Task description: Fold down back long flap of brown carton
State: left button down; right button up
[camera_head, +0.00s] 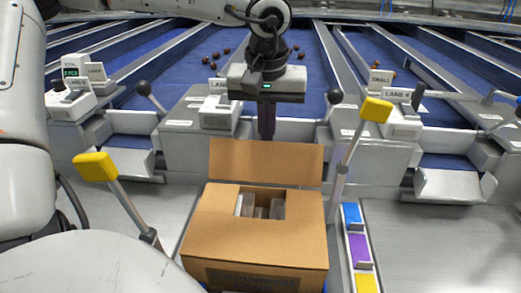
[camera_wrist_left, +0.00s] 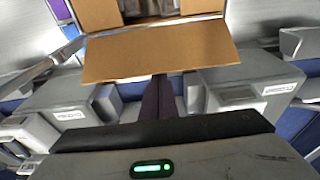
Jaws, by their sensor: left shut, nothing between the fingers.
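The brown carton (camera_head: 255,240) stands in the middle front of the head view. Its back long flap (camera_head: 265,160) stands up and leans backward. It also shows in the left wrist view (camera_wrist_left: 160,52). The front and side parts of the top lie flat, around a gap where pale packs (camera_head: 248,206) show. My left gripper (camera_head: 267,135) is shut and empty, pointing down at the middle of the flap's upper edge, on its far side. Its fingers show in the left wrist view (camera_wrist_left: 158,90) by the flap edge; I cannot tell whether they touch it. My right gripper is out of view.
Yellow-ended levers (camera_head: 96,167) and (camera_head: 376,110) rise on both sides of the carton. Lane machines (camera_head: 195,135) with blue belts stand behind it. A strip of coloured blocks (camera_head: 358,248) lies right of the carton. Steel surface (camera_head: 440,240) is clear farther right.

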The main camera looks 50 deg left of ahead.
aim_at(266, 149)
pick_arm(q)
jog(key=shift+s+d, duration=0.1)
dwell(0.5)
jog(key=shift+s+d+b, duration=0.4)
jog(key=shift+s+d, duration=0.55)
jog(key=shift+s, duration=0.2)
jog(key=shift+s+d+r+b, duration=0.2)
jog(key=shift+s+d+b, duration=0.05)
jog(key=shift+s+d, duration=0.8)
jog(key=shift+s+d+r+b, duration=0.2)
jog(key=shift+s+d, duration=0.6)
jog(key=shift+s, duration=0.45)
jog(key=shift+s+d, duration=0.9)
jog(key=shift+s, duration=0.05)
